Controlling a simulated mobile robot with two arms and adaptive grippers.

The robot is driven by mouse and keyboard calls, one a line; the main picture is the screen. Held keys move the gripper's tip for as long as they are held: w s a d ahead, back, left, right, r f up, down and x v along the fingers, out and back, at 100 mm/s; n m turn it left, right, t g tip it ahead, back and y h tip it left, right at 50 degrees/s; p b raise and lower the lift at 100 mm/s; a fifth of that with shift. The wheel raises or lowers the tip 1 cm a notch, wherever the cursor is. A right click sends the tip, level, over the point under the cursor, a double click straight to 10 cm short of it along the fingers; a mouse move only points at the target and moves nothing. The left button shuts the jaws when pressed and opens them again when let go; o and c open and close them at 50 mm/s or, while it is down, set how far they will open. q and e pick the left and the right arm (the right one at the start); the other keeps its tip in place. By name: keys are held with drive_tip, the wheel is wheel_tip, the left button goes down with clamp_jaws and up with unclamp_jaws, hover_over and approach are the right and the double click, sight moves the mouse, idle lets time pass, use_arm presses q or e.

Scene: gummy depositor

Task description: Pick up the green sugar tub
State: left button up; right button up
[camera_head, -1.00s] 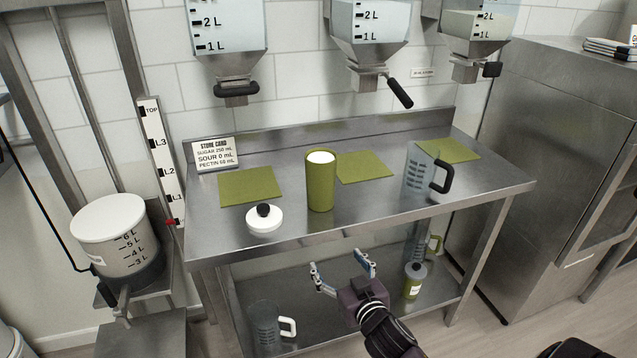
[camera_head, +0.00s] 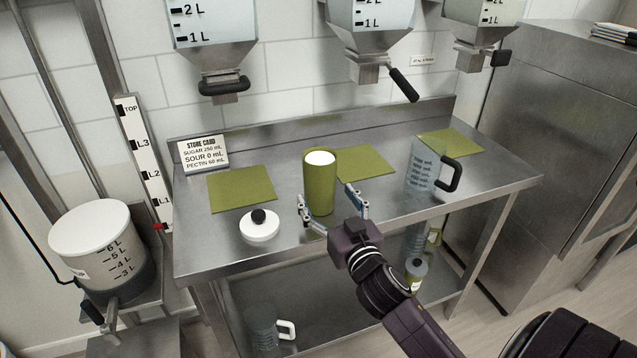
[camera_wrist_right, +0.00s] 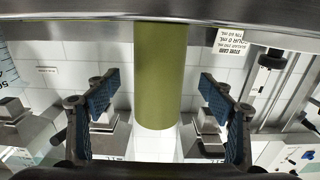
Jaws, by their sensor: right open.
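The green sugar tub (camera_head: 320,188) stands upright on the steel table, open at the top with white contents showing. In the right wrist view the tub (camera_wrist_right: 159,75) appears upside down, centred between the two fingers. My right gripper (camera_head: 333,207) is open, in front of the tub at the table's front edge, with one finger toward each side of it. In the right wrist view the open gripper (camera_wrist_right: 158,100) shows a clear gap on both sides of the tub. A white lid with a black knob (camera_head: 259,226) lies left of the tub. My left gripper is not in view.
A clear measuring jug with a black handle (camera_head: 425,167) stands to the right on the steel table (camera_head: 385,200). Green mats (camera_head: 241,189) lie along the back. A store card (camera_head: 203,153) stands at the left. Hoppers with handles (camera_head: 369,40) hang above.

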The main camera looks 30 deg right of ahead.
drive_tip(key=shift+r+p+x, duration=0.2)
drive_tip(key=shift+p+x, duration=0.1)
drive_tip(key=shift+x, duration=2.05)
drive_tip(key=shift+w+f, duration=0.2)
drive_tip(key=shift+f, duration=0.05)
drive_tip(key=c, duration=1.3)
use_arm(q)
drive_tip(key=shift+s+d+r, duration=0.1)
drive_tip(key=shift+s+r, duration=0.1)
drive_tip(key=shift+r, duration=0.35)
use_arm(e)
drive_tip(key=shift+r, duration=0.1)
drive_tip(key=c, duration=0.5)
use_arm(q)
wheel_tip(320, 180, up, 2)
drive_tip(key=p, duration=0.2)
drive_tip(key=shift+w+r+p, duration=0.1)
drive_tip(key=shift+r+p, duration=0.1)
drive_tip(key=shift+p, duration=0.15)
use_arm(e)
wheel_tip(320, 180, up, 20)
drive_tip(key=shift+r, duration=0.1)
